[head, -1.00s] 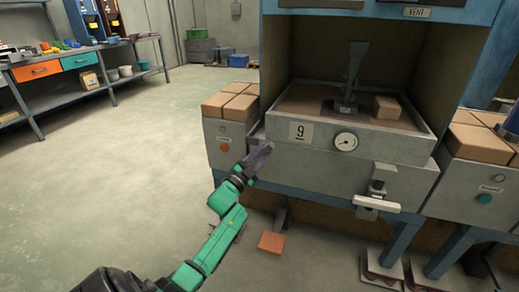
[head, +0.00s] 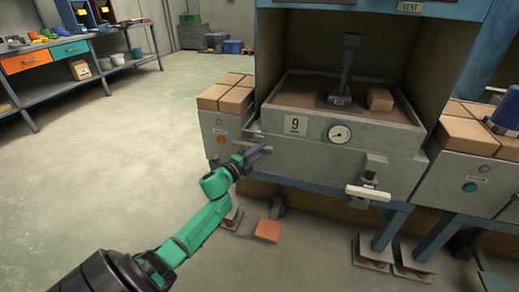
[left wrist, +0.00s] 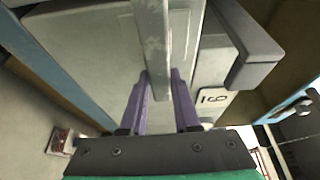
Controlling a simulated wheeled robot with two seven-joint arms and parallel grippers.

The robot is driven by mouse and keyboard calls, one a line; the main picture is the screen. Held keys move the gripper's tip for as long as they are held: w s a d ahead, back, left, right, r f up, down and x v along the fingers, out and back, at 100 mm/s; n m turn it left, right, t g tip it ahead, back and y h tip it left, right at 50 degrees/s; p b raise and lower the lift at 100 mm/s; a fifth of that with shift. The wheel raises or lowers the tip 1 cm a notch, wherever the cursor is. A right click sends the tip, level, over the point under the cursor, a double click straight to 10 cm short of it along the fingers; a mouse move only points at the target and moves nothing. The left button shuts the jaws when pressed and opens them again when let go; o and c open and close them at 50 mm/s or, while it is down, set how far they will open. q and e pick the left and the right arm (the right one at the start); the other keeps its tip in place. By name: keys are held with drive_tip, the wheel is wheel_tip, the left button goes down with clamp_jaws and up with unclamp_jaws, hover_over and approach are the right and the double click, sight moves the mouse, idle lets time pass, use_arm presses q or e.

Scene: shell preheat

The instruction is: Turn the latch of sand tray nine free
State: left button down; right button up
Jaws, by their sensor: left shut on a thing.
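Sand tray nine (head: 322,153) is a grey box with a 9 plate (head: 295,124) and a round dial (head: 341,132) on its front. My left gripper (head: 260,150) is at the tray's front left, its purple fingers turned toward the right. In the left wrist view, my left gripper (left wrist: 160,80) is shut on a grey metal bar (left wrist: 154,40), which looks like the latch handle; the 9 plate (left wrist: 213,97) shows beside it. In the head view the gripper hides most of that handle. A pale-handled fitting (head: 368,193) sits on the tray's front right. My right gripper is not in view.
Grey boxes topped with tan blocks stand left (head: 226,95) and right (head: 468,135) of the tray. A workbench (head: 70,70) stands far left. The floor between is clear.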

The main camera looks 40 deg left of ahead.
use_arm(q)
drive_tip(key=shift+f, duration=0.25)
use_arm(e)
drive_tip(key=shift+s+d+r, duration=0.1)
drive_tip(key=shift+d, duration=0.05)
use_arm(q)
drive_tip(key=c, duration=0.6)
unclamp_jaws()
drive_tip(key=shift+r, duration=0.15)
drive_tip(key=shift+c, duration=0.2)
drive_tip(key=s+p, duration=0.3)
drive_tip(key=s, duration=1.1)
drive_tip(key=shift+s+a, duration=0.3)
drive_tip(key=shift+a, duration=0.1)
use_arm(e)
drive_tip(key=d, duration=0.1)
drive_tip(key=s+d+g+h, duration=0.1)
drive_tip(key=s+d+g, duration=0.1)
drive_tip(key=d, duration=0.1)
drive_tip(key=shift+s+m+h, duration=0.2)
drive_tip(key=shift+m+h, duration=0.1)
